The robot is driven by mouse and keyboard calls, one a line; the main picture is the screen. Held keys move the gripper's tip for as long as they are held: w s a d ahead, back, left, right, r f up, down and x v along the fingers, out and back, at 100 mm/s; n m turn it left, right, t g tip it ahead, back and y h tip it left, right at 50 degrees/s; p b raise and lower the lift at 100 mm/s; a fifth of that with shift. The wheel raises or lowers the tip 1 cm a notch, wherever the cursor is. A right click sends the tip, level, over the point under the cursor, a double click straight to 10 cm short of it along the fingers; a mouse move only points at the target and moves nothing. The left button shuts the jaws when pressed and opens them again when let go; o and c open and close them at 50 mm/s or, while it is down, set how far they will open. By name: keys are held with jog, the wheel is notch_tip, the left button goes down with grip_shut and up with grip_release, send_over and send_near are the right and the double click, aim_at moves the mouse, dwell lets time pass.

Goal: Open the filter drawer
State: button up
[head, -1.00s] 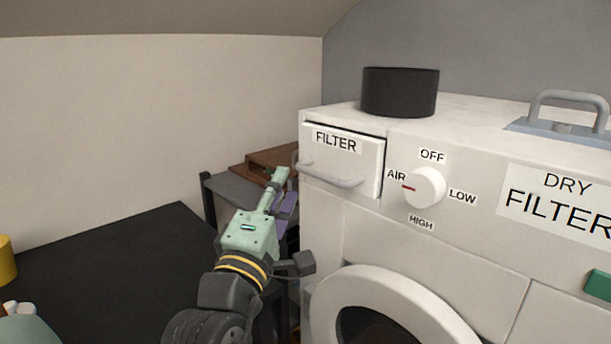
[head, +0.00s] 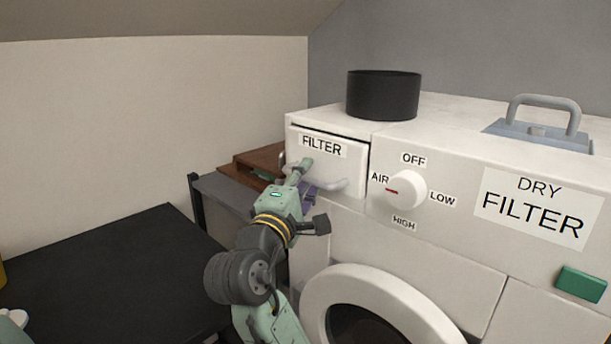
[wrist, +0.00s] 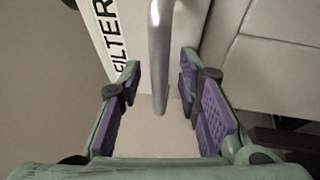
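The filter drawer (head: 353,160) is a white panel labelled FILTER at the upper left of the white machine's front. It looks closed. Its grey bar handle (head: 332,184) runs along the lower part. My gripper (head: 305,172) is at the left part of the handle and hides some of it. In the wrist view my gripper (wrist: 160,100) is open, with purple-padded fingers on both sides of the handle (wrist: 159,60). The bar's end lies between the fingertips, with a gap visible on each side.
A white knob (head: 405,190) with a red mark sits right of the drawer. A round door (head: 385,290) is below. A black cylinder (head: 383,95) and a blue handled plate (head: 538,133) are on top. A black table (head: 105,275) stands left.

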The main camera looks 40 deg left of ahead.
jog(key=shift+c, duration=0.5)
grip_shut()
dwell(0.5)
